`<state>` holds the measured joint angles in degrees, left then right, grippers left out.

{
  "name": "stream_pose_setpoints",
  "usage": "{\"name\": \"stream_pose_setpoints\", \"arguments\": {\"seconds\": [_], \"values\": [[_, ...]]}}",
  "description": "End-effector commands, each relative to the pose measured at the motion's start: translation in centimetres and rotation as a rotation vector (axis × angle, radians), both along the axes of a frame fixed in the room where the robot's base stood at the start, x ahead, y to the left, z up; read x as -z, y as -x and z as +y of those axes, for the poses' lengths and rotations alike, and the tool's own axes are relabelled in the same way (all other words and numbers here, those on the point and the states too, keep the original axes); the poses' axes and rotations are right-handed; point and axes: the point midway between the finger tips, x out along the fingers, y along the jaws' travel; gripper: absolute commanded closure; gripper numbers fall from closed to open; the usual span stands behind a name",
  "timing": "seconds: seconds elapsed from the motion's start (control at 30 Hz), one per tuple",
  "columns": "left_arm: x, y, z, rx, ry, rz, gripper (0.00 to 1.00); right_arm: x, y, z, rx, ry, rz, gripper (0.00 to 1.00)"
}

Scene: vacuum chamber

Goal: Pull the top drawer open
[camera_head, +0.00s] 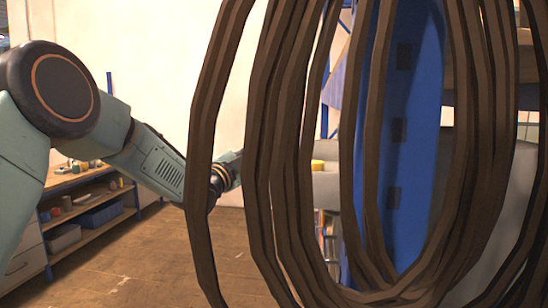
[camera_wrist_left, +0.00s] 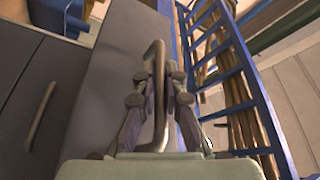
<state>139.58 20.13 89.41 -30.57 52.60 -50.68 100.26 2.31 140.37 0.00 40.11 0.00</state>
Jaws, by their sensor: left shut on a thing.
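In the left wrist view my left gripper (camera_wrist_left: 159,68) is shut on a curved drawer handle (camera_wrist_left: 158,110), which runs between its fingers. The handle stands in front of a smooth grey drawer front (camera_wrist_left: 108,75). A second drawer front with its own handle (camera_wrist_left: 41,116) lies to the left, apart from the gripper. I cannot tell how far the held drawer is out. In the head view my left arm reaches in from the left; brown loops hide part of its wrist and gripper. My right gripper is not in view.
Large brown cable loops (camera_head: 285,150) fill the middle and right of the head view. A blue panel (camera_head: 410,140) stands behind them. A workbench with shelves and blue bins (camera_head: 100,215) is at left. A blue ladder-like frame (camera_wrist_left: 238,70) runs close to the gripper's right.

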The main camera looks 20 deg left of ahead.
Motion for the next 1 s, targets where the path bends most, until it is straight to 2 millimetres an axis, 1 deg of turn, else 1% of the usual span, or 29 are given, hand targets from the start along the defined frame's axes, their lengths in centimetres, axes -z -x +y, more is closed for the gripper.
{"name": "stream_pose_setpoints", "arguments": {"seconds": [0.03,0.1,0.23,0.67,0.7,0.93,1.0], "values": [[0.2,0.1,0.8,-0.003,0.004,0.005,1.0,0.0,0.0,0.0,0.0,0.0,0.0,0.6],[0.2,0.3,1.5,-0.003,0.004,0.005,1.0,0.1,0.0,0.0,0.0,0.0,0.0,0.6],[0.2,0.4,2.2,-0.002,0.004,0.006,1.0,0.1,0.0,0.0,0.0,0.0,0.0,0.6],[0.2,0.5,2.6,0.0,0.001,0.007,1.0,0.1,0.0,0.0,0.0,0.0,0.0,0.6],[0.2,0.5,2.6,0.0,0.001,0.007,0.89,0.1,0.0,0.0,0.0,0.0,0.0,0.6],[0.1,0.5,2.6,0.0,0.001,0.004,0.69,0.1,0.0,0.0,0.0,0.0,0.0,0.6],[0.1,0.5,2.6,0.0,0.002,0.003,0.66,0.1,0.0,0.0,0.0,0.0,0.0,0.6]]}}
